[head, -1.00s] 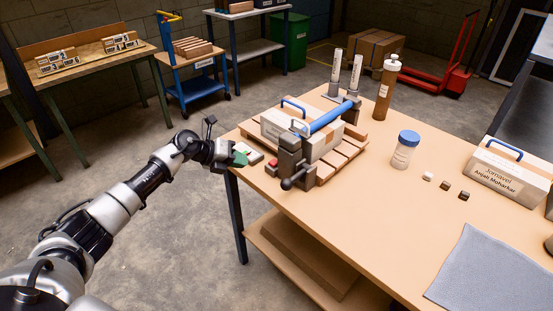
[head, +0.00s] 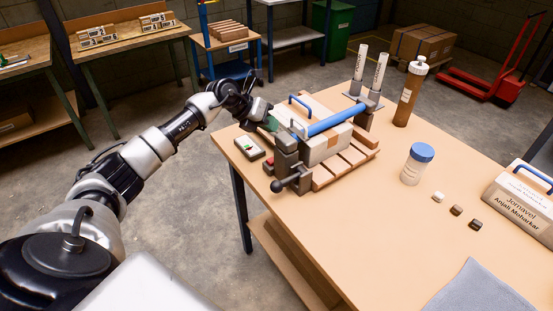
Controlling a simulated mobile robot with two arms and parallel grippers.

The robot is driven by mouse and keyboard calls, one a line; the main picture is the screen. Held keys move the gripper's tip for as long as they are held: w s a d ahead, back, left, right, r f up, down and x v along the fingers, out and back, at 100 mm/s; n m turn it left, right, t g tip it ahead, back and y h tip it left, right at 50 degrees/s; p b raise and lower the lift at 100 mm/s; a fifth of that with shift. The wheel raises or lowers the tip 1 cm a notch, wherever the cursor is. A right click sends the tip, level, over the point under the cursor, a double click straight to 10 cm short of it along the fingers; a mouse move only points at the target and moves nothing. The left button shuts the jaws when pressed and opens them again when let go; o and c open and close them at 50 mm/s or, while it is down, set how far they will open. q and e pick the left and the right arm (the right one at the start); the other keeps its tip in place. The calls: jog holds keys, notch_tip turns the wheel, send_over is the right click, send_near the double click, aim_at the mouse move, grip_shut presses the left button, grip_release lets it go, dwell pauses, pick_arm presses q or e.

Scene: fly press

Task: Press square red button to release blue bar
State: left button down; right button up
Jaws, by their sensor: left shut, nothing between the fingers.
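The blue bar (head: 338,119) lies across the top of the press, over a pale carton (head: 325,147) on a slatted wooden base. Its near end meets the dark clamp post (head: 286,158), which has a ball-ended lever. The red button (head: 268,161) is low at the left side of this post. A small grey control box (head: 250,148) with red and green marks lies left of it at the table edge. My left gripper (head: 273,124) is shut and empty, its green fingertips above and behind the red button, close to the post's top. Whether it touches the post is unclear. My right gripper is out of view.
Two white tubes (head: 379,73), a brown bottle (head: 409,92) and a blue-capped jar (head: 417,164) stand right of the press. Several small blocks, a labelled carton (head: 520,198) and a grey cloth (head: 480,290) lie farther right. The front tabletop is clear.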

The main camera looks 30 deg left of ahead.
pick_arm(q)
jog(key=b, duration=0.6)
send_over(270, 159)
notch_tip(270, 159, down, 8)
jog(key=shift+w+r, duration=0.1)
jog(key=shift+f, duration=0.55)
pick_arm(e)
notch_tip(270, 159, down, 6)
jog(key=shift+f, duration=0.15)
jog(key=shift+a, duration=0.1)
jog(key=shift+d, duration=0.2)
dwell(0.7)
pick_arm(q)
jog(key=shift+f, duration=0.1)
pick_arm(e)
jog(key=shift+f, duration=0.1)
pick_arm(q)
jog(key=shift+f+b, duration=0.3)
jog(key=shift+b, duration=0.1)
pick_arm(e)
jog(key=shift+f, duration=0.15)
